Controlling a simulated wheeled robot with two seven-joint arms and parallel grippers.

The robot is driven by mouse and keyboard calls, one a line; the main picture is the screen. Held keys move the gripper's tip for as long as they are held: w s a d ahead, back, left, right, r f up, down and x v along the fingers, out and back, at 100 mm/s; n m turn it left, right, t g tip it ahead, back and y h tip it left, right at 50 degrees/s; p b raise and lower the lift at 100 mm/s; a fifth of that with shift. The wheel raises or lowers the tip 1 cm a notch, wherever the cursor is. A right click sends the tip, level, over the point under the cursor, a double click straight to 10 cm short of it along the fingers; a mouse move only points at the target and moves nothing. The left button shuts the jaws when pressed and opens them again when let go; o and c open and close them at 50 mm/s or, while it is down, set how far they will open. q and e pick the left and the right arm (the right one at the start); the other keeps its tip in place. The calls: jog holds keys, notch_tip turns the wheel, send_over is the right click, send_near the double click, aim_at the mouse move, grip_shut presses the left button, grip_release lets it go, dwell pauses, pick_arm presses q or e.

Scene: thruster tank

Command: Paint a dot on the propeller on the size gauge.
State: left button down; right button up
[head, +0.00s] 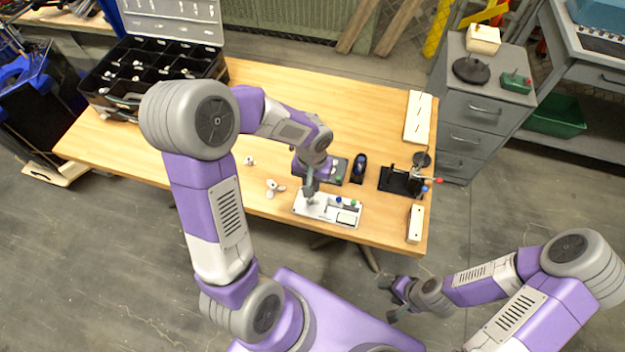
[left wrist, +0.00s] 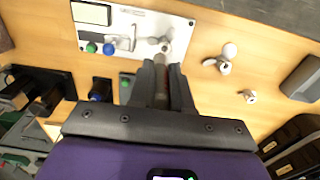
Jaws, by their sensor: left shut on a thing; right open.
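The size gauge is a white plate (head: 321,216) near the table's front edge, with a small screen, a blue and a green knob; it also shows in the left wrist view (left wrist: 122,20). A pale propeller (left wrist: 166,46) is on its end, just beyond my left fingertips. My left gripper (head: 309,196), also in the left wrist view (left wrist: 161,62), is shut on a slim reddish-grey thing (left wrist: 161,88), mostly hidden between the fingers. I cannot tell whether its tip touches the propeller. My right gripper (head: 399,300) is open and empty, off the table's front.
Two white propellers (head: 275,188) (head: 249,160) lie loose left of the gauge. A dark holder with a blue thing (head: 359,167) and a black stand (head: 397,181) are behind and right. A compartment case (head: 150,75) is at the back left.

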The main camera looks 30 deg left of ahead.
pick_arm(q)
jog(key=shift+f, duration=0.45)
jog(key=shift+s+f+b, duration=0.1)
jog(key=shift+f+b, duration=0.6)
jog(key=shift+b, duration=0.35)
dwell(2.9)
jog(key=shift+r+p, duration=2)
jog(key=shift+r, duration=0.6)
